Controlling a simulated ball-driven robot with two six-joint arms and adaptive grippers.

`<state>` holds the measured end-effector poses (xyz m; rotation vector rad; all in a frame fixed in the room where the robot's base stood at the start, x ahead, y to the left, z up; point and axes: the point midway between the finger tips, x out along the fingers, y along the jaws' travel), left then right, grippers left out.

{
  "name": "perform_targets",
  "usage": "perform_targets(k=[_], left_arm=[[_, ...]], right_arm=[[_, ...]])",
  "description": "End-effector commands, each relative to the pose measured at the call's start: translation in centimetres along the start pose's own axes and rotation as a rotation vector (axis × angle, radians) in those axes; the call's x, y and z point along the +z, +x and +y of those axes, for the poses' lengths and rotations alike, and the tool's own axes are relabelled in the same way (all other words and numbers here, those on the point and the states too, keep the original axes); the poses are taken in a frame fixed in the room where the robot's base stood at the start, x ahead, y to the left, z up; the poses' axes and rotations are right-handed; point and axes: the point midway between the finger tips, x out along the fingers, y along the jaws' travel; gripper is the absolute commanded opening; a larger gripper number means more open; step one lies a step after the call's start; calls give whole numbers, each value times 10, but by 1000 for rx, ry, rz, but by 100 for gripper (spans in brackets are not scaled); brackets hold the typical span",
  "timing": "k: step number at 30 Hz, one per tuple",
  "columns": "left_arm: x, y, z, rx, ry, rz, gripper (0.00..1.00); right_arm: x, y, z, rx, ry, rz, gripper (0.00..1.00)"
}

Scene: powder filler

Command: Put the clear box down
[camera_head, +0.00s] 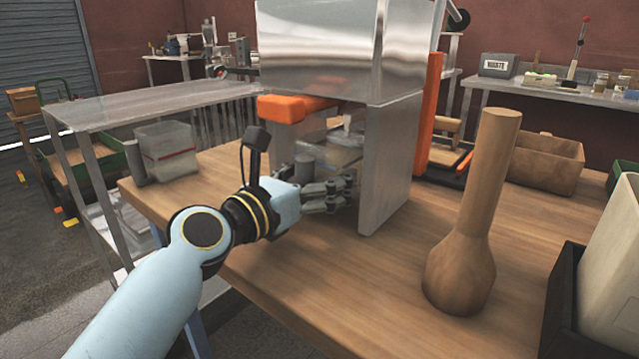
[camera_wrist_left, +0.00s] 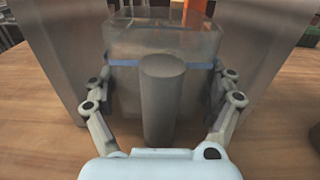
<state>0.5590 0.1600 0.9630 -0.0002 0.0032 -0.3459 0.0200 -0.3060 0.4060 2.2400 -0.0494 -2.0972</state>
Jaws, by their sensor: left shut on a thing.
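My left gripper (camera_head: 345,189) reaches into the opening of the metal powder filler (camera_head: 385,170) in the head view. In the left wrist view its two fingers (camera_wrist_left: 168,100) stand either side of a clear box (camera_wrist_left: 125,45) with a blue band and a grey upright cylindrical handle (camera_wrist_left: 162,85). The gripper is shut on the clear box. In the head view the clear box (camera_head: 338,155) shows only partly, between the filler's side walls and under its orange part (camera_head: 293,107). I cannot tell whether its bottom touches the table. My right gripper is not in view.
Another clear container (camera_head: 168,152) with a red line stands at the table's left edge. A wooden pestle-shaped object (camera_head: 468,240) stands to the right, with a dark-edged bin (camera_head: 562,305) beyond it. A wooden box (camera_head: 545,163) is behind. The front middle of the wooden table (camera_head: 370,290) is clear.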

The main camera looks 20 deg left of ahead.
Motion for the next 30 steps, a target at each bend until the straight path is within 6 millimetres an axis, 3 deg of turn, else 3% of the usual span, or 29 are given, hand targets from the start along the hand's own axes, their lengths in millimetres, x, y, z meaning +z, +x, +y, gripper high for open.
perform_targets(k=[20, 21, 24, 30], left_arm=[[-9, 0, 0, 0, 0, -3, 47], [-9, 0, 0, 0, 0, -2, 88], [-9, 0, 0, 0, 1, -2, 100], [-9, 0, 0, 0, 0, -2, 100]], right_arm=[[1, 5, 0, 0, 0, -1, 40], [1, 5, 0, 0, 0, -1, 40], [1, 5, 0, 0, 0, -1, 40], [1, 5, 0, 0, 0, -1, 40]])
